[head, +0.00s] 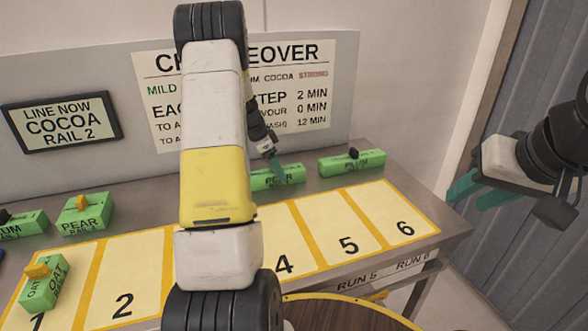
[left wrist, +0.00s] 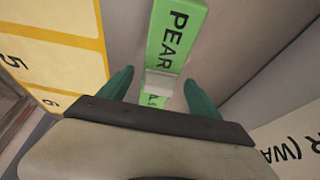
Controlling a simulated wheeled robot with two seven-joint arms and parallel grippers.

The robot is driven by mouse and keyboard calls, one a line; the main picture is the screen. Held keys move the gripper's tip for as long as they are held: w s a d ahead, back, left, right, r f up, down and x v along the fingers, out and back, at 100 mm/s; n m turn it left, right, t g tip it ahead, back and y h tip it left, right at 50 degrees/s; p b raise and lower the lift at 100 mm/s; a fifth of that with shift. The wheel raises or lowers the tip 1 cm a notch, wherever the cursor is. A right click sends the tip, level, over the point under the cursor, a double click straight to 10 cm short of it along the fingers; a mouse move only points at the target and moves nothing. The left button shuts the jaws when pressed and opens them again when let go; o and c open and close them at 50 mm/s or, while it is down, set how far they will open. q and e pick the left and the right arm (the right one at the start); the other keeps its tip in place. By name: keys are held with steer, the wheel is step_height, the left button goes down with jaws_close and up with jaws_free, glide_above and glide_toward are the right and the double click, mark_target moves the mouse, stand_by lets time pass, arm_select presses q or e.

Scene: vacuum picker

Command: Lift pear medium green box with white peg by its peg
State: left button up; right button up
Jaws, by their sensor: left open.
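The green box marked PEAR (head: 290,174) stands at the back of the table, behind the numbered cards. In the left wrist view the green PEAR box (left wrist: 176,30) shows its label and a white peg (left wrist: 160,84). My left gripper (left wrist: 158,84) is open, with one teal finger on each side of the peg in that view. I cannot tell whether the fingertips are level with the peg or above it. In the head view my left gripper (head: 275,165) is right over the box and hides the peg. My right gripper (head: 478,193) appears open and empty, off the table's right end.
A green box with a black peg (head: 352,163) stands just right of the PEAR box. Another PEAR box with a yellow peg (head: 85,215) is at left, and an OAT box (head: 45,285) is on card 1. A wall board (head: 310,95) rises behind the table.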

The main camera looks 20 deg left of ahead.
arm_select(q)
steer(key=x, duration=0.3)
steer(key=shift+d, duration=0.1)
jaws_close()
steer(key=shift+r, duration=0.1)
